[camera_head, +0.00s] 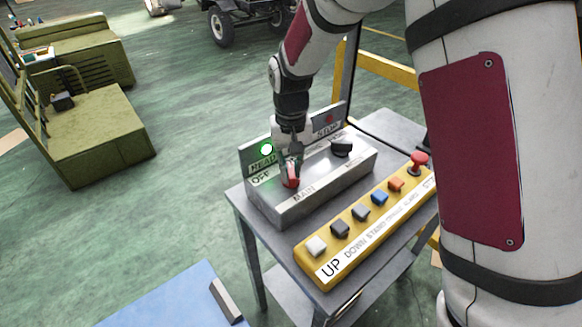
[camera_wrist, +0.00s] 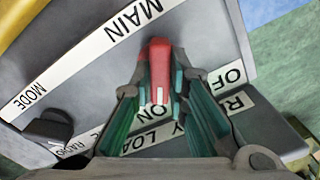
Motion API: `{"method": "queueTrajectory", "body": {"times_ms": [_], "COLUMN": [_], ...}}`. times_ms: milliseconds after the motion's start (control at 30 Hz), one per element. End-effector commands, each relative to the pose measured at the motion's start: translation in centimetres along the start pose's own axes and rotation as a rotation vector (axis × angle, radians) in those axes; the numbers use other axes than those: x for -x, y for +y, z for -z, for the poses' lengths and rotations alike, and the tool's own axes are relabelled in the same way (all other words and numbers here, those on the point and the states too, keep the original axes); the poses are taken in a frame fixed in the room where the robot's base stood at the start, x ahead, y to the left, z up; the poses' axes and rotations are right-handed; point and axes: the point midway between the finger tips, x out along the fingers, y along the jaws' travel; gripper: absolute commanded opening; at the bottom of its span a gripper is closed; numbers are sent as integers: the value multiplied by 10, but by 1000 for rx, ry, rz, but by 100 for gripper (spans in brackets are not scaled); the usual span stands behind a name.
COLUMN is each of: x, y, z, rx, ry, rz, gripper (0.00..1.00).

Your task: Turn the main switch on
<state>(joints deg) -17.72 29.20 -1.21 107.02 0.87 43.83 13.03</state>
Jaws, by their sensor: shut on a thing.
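The main switch is a red knob (camera_wrist: 160,65) on the grey control box (camera_head: 325,186), next to the MAIN label. In the wrist view its white pointer mark faces the ON label, and the OFF label is off to the right. The knob also shows in the head view (camera_head: 292,181), partly hidden by my fingers. My gripper (camera_head: 291,170) reaches down from above and is shut on the knob, with its green-padded fingers on either side in the wrist view (camera_wrist: 165,88).
A green lamp (camera_head: 266,149) glows on the back plate; the red lamp (camera_head: 329,118) looks dim. A black mode knob (camera_head: 342,147) sits right of the switch. A yellow button panel (camera_head: 312,250) with a red mushroom button (camera_head: 418,162) lies in front. A grey table (camera_head: 240,206) carries both.

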Motion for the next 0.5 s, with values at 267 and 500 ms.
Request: {"method": "queueTrajectory", "body": {"times_ms": [267, 500], "x": [1, 1], "y": [0, 0], "z": [1, 1], "rx": [-168, -241], "ry": [3, 3], "rz": [1, 1], "gripper": [0, 0]}}
